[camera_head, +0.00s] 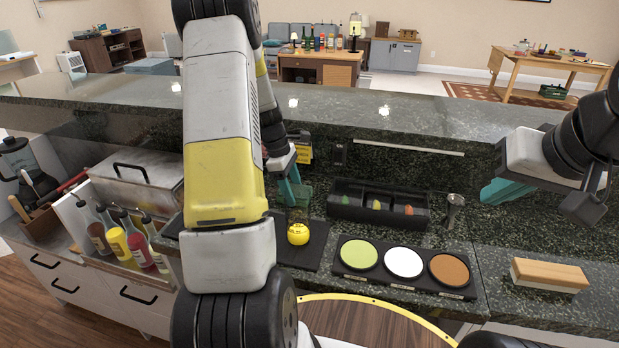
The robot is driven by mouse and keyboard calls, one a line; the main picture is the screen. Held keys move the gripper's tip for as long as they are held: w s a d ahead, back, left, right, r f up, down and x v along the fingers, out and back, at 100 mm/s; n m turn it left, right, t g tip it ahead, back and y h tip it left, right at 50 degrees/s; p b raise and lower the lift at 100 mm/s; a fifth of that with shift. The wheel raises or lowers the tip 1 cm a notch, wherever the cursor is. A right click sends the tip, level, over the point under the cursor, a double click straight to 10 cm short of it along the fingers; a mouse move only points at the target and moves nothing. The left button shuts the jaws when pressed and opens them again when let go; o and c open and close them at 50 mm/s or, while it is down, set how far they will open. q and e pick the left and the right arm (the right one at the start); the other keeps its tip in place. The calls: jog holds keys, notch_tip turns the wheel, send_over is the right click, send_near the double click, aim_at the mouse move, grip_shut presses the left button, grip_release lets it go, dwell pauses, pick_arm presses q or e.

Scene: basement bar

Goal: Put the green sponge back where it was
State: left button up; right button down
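A round, flat light-green disc (358,255), which looks like the green sponge, lies in the left well of a black three-well tray (400,283) on the dark counter. A white disc (403,262) and a brown disc (449,269) fill the other wells. My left gripper (296,193), with teal fingers, is behind and left of the tray, partly hidden by my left arm. My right gripper (507,191) hangs above the counter at the right, teal fingers pointing left, apart from the tray. Neither gripper visibly holds anything; their finger gaps cannot be made out.
A black condiment box (380,218) and a metal jigger (454,210) stand behind the tray. A yellow round item (298,234) sits on a black mat (304,256) to the left. A brown-and-white block (549,273) lies at the right. A raised stone ledge (330,104) runs behind.

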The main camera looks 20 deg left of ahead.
pick_arm(q)
jog(key=o, duration=1.3)
jog(key=shift+f, duration=0.1)
jog(key=v, duration=1.2)
jog(key=s+d+r+m+t, duration=0.2)
jog(key=s+d+r+m, duration=0.35)
jog(key=r, duration=0.35)
jog(key=s+d+r+m+t, duration=0.2)
jog(key=s+d+m, duration=0.3)
jog(key=s+m, duration=0.2)
jog(key=s+d+r+m+t+y, duration=0.1)
jog(key=s+d+r+m+t, duration=0.1)
jog(key=s+d+m, duration=0.4)
jog(key=s+r, duration=0.1)
jog(key=s, duration=0.3)
jog(key=shift+r+m, duration=0.3)
jog(key=shift+m, duration=0.05)
jog(key=shift+s, duration=0.15)
